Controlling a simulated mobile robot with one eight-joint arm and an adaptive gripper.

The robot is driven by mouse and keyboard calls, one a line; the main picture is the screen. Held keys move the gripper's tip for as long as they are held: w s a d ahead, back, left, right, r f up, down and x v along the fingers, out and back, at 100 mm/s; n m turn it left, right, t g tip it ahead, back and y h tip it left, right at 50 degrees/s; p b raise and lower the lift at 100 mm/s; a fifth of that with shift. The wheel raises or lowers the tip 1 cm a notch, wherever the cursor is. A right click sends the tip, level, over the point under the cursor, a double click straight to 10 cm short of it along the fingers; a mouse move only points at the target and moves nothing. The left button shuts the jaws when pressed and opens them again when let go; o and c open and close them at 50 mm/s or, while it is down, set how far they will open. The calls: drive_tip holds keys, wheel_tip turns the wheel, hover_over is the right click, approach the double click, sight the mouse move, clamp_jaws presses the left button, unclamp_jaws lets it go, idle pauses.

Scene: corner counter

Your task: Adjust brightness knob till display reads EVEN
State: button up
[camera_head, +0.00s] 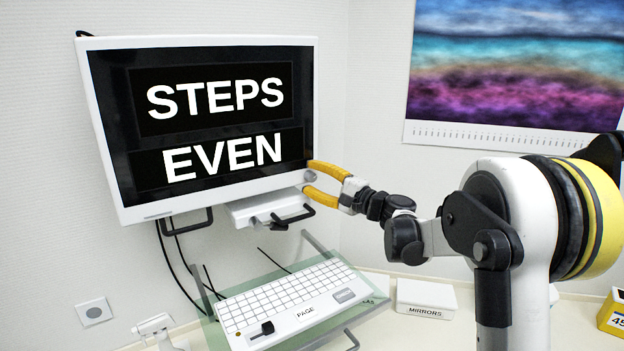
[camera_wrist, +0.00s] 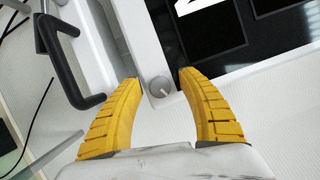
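The display (camera_head: 215,115) is a white-framed monitor on the wall with a black screen. It reads "STEPS" on the upper line and "EVEN" on the lower line. The brightness knob (camera_wrist: 159,87) is a small round grey knob with a pale pointer mark, on the white frame. In the head view the knob (camera_head: 309,176) is at the frame's lower right corner. My gripper (camera_wrist: 157,76) has its yellow fingers apart on either side of the knob, with a visible gap to each finger. It also shows in the head view (camera_head: 308,178), open at that corner.
A white box with a black handle (camera_head: 268,208) hangs under the display, close to my fingers. Below are a keyboard (camera_head: 290,297) on a greenish tray and a white box labelled MIRRORS (camera_head: 426,297). A colourful calendar (camera_head: 515,75) hangs at right.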

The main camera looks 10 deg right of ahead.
drive_tip(key=shift+s+d, duration=0.1)
drive_tip(key=v, duration=1.1)
drive_tip(key=shift+s+d, duration=0.25)
drive_tip(key=shift+s, duration=0.05)
